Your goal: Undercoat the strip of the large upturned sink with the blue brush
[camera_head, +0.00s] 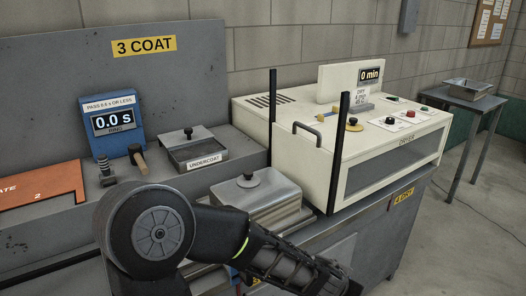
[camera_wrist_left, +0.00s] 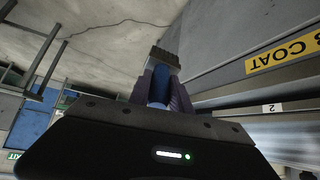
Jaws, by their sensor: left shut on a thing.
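A steel box-like sink (camera_head: 270,190) lies upturned, with a round dark fitting on top, at the middle of the head view. My dark arm in front hides its lower part, and I cannot make out the strip. In the left wrist view my left gripper (camera_wrist_left: 160,90) is shut on the blue brush (camera_wrist_left: 160,82). The brush's dark bristles point away from the gripper. Its tip touches nothing that I can make out. The head view does not clearly show the left fingertips. My right gripper is not in view.
A lidded tray labelled UNDERCOAT (camera_head: 190,152) stands behind the upturned sink. A cream dryer (camera_head: 320,150) with black posts stands at right. A steel basin (camera_head: 470,88) sits on a far table. An orange plate (camera_head: 40,185) lies left.

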